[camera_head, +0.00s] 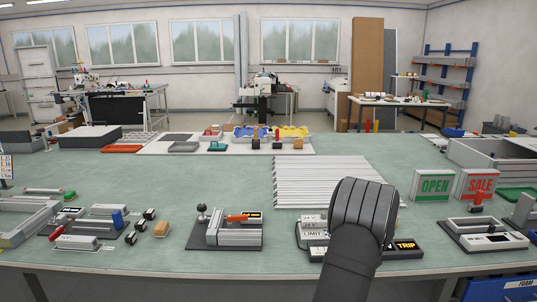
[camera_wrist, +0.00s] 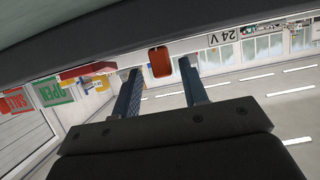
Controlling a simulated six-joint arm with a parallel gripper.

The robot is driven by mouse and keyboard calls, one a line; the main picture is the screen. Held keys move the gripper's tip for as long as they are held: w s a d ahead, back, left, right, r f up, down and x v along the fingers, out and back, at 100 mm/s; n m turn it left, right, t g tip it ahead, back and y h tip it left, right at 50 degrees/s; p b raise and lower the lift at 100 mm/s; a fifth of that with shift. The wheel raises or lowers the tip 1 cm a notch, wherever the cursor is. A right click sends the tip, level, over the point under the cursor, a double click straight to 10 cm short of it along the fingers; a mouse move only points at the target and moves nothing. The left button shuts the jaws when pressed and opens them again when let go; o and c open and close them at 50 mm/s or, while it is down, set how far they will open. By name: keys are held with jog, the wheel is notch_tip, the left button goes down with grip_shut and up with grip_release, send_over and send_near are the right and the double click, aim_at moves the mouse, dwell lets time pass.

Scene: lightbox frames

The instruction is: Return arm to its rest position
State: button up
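My gripper (camera_wrist: 158,78) shows in the wrist view with its two dark fingers apart and a clear gap between them. A small orange-red block (camera_wrist: 160,62) appears between the fingertips, narrower than the gap; I cannot tell how far beyond them it is. In the head view my arm rises at the front right of the bench, and the gripper itself is hidden. The lit sign OPEN (camera_head: 435,186) and the lit sign SALE (camera_head: 478,184) stand right of the arm. Both signs also show tilted at the left of the wrist view.
The green bench top (camera_head: 150,185) holds several fixtures. A grey fixture with an orange lever (camera_head: 236,218) stands left of my arm. Panels labelled 24 V, LIMIT and TRIP (camera_head: 405,246) sit around the arm, partly hidden by it. A white slatted sheet (camera_head: 290,180) lies behind.

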jog(key=shift+w+a+f, duration=0.3)
jog(key=shift+w+a, duration=0.2)
jog(key=shift+w, duration=0.25)
jog(key=shift+s+a, duration=0.1)
jog(key=shift+a, duration=0.2)
jog(key=o, duration=1)
jog(key=shift+d+r, duration=0.1)
jog(key=o, duration=0.3)
jog(key=w+d+r+m+g+h, duration=0.1)
jog(key=d, duration=0.2)
jog(key=w+d+r+m+h, duration=0.1)
jog(key=w+d+m+h, duration=0.1)
jog(key=d, duration=0.1)
jog(key=w+d+r+m+g+h, duration=0.1)
jog(key=d+m, duration=0.1)
jog(key=d, duration=0.1)
jog(key=shift+w+d+g+h, duration=0.1)
jog(key=shift+w+g+h, duration=0.2)
jog(key=shift+w+h, duration=0.1)
jog(key=d+r+m+g+h, duration=0.2)
jog(key=d+r+m+g, duration=0.25)
jog(key=m, duration=0.25)
jog(key=s+a+r+m+g+y, duration=0.4)
jog(key=a+r+m+g+y, duration=0.25)
jog(key=a+r, duration=0.65)
jog(key=shift+n, duration=0.25)
jog(key=f, duration=1)
jog(key=shift+s+d+f, duration=0.1)
jog(key=shift+s+d, duration=0.1)
jog(key=shift+d, duration=0.05)
